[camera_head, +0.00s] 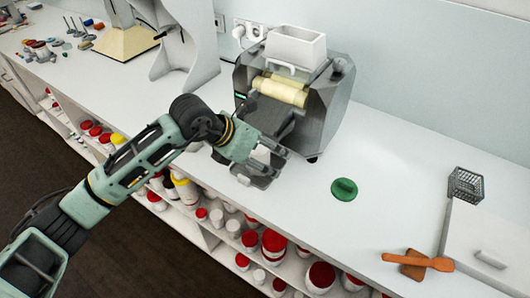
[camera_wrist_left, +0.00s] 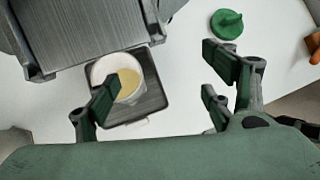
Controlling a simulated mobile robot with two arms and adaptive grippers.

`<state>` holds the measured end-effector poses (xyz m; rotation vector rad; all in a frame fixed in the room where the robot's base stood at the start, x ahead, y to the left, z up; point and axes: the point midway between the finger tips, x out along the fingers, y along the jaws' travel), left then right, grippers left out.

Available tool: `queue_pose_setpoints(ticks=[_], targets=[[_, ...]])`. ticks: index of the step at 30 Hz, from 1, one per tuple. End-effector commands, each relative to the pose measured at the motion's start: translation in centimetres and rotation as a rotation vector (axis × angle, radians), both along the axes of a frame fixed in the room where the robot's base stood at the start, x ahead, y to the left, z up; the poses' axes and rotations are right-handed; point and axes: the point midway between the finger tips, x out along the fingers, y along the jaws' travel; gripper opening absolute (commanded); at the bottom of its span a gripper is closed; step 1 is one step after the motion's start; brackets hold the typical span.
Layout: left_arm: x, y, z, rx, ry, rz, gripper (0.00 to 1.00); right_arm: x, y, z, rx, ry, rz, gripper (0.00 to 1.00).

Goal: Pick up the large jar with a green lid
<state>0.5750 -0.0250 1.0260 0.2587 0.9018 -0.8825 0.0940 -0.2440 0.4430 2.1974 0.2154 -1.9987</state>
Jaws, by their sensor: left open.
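A white open jar (camera_wrist_left: 102,69) with pale yellow cream inside stands on a dark square tray (camera_wrist_left: 153,98) in the left wrist view. In the head view the jar is largely hidden by my left gripper (camera_head: 276,158). A green lid (camera_head: 344,189) with a raised handle lies apart on the white counter. It also shows in the left wrist view (camera_wrist_left: 227,23). My right gripper is not in view.
A grey mill (camera_head: 325,110) with rollers and a white hopper (camera_head: 295,47) stands right behind my left gripper. Jars with red lids (camera_head: 273,243) fill the shelf below.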

Motion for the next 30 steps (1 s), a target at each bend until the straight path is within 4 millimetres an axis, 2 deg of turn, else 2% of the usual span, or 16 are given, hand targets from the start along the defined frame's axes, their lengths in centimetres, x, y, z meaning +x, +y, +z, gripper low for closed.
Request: queue_pose_setpoints(ticks=[1, 3, 6, 16, 20, 24, 30], targets=[[0.9, 1.5, -0.1, 0.069, -0.021, 0.014, 0.75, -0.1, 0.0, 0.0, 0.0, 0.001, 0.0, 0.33], [1.6, 2.9, -0.2, 0.135, -0.036, 0.031, 0.75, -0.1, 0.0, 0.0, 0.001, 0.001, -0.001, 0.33], [2.2, 3.9, -0.5, 0.181, -0.043, 0.044, 0.75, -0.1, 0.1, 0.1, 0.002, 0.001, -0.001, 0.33], [3.5, 3.0, -3.3, 0.184, -0.04, 0.045, 0.75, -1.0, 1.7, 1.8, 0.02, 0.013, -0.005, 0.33], [4.3, 2.7, -4.9, 0.184, -0.039, 0.045, 0.75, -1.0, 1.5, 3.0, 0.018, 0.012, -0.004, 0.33], [4.9, 2.1, -6.5, 0.182, -0.042, 0.044, 0.75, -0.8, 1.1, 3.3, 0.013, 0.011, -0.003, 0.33], [5.2, 1.8, -7.3, 0.182, -0.045, 0.043, 0.75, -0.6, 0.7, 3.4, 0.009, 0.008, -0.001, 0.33]])
